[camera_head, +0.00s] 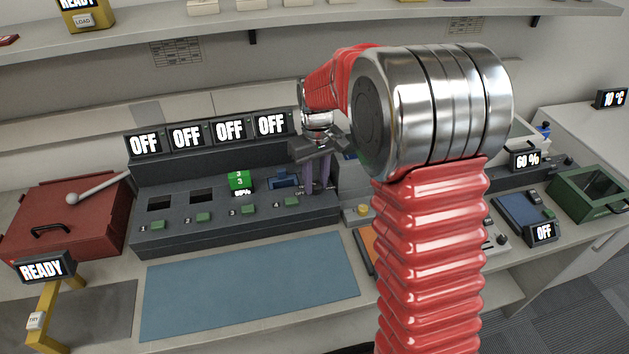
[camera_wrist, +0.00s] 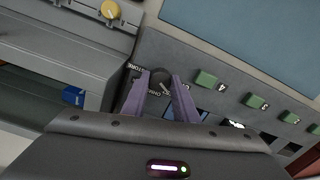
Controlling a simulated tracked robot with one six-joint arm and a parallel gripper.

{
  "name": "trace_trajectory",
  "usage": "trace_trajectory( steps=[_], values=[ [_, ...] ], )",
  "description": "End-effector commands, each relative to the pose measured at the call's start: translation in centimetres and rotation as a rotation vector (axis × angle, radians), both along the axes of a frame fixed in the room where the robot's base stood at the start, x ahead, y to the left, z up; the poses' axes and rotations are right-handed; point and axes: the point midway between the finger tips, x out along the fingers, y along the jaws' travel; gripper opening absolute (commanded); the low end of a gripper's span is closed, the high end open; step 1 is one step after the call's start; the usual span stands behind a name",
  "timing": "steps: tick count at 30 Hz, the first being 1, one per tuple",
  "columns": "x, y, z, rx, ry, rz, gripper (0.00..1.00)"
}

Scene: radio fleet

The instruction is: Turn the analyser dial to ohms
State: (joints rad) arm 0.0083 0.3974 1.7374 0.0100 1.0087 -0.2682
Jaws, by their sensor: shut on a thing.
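The analyser (camera_head: 240,235) is a long dark grey console with a row of displays reading OFF, and it stands on the bench in the head view. Its small dark round dial (camera_wrist: 160,76) shows in the wrist view, with partly covered lettering around it; one word appears to read STORE. My gripper (camera_head: 318,178) is at the right end of the analyser, pointing down. In the wrist view its two purple fingers (camera_wrist: 160,92) are shut on the dial, one on each side. The dial is hidden in the head view, and its exact setting is hard to read.
Green numbered buttons (camera_head: 203,217) line the analyser's front. A green block marked 3 (camera_head: 240,180) and a blue item (camera_head: 285,179) sit in its bays. A yellow knob (camera_wrist: 111,9) is on the neighbouring unit. A blue mat (camera_head: 250,286) lies clear in front.

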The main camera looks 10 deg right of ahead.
Motion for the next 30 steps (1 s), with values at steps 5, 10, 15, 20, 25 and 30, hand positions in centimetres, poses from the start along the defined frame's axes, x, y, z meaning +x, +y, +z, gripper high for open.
trace_trajectory(
  steps=[5,10,15,20,25,30],
  values=[
    [0.00,0.01,0.04,0.000,-0.001,-0.168,0.04],
    [-0.01,0.02,0.04,0.000,0.000,-0.329,0.04],
    [-0.02,0.03,0.04,0.000,0.000,-0.490,0.04],
    [-0.02,0.05,0.03,0.000,0.001,-0.642,0.04],
    [-0.03,0.06,0.03,0.000,0.000,-0.793,0.04],
    [-0.02,0.09,0.03,0.000,0.001,-0.914,0.04]
  ],
)
